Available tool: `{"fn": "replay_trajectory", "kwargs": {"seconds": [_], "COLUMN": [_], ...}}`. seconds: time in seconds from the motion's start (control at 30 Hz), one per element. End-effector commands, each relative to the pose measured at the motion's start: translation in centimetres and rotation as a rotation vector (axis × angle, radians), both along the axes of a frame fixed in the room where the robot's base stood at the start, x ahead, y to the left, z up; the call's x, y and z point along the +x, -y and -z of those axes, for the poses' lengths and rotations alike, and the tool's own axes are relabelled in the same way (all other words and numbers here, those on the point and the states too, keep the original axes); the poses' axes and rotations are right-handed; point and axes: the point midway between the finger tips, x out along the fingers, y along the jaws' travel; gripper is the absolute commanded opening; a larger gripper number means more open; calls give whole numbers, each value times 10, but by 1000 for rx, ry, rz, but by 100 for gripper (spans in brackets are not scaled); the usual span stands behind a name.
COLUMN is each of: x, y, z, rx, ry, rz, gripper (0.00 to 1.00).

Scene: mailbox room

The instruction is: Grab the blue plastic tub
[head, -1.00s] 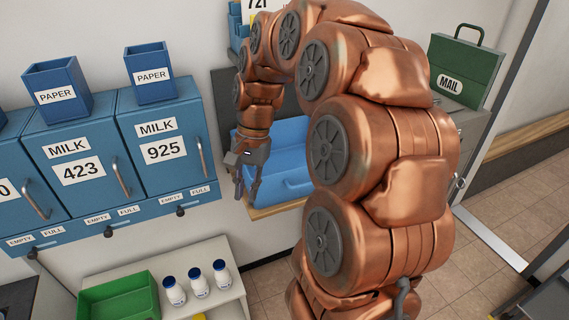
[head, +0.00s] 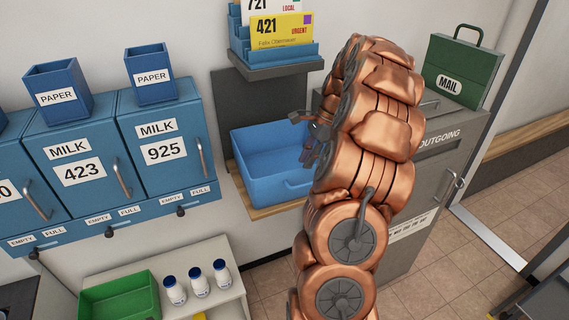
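The blue plastic tub (head: 262,188) sits on a small wooden shelf (head: 270,211) in the middle of the head view. It is open at the top, and its inside looks empty where I can see it. My gripper (head: 304,140) is at the tub's right end, partly hidden behind my copper arm. The arm also covers the tub's right edge. I cannot tell whether the fingers touch the tub or how far apart they are.
Blue milk cabinets (head: 160,150) stand left of the tub. A letter rack (head: 275,57) on a shelf is above it. A grey outgoing box (head: 436,160) with a green mail case (head: 465,72) stands right. A green bin (head: 120,300) and white bottles (head: 198,282) are below.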

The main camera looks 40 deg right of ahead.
Motion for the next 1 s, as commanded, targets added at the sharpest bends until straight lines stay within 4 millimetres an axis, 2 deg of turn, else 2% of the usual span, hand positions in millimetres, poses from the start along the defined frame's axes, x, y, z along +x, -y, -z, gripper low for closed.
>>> {"fn": "replay_trajectory", "kwargs": {"seconds": [0.43, 0.8, 1.0], "x": [3, 7, 8], "y": [-13, -30, -30], "z": [20, 56, 57], "rx": [3, 3, 1], "ry": [-2, -2, 0], "rz": [-4, -4, -4], "gripper": [19, 19, 19]}}
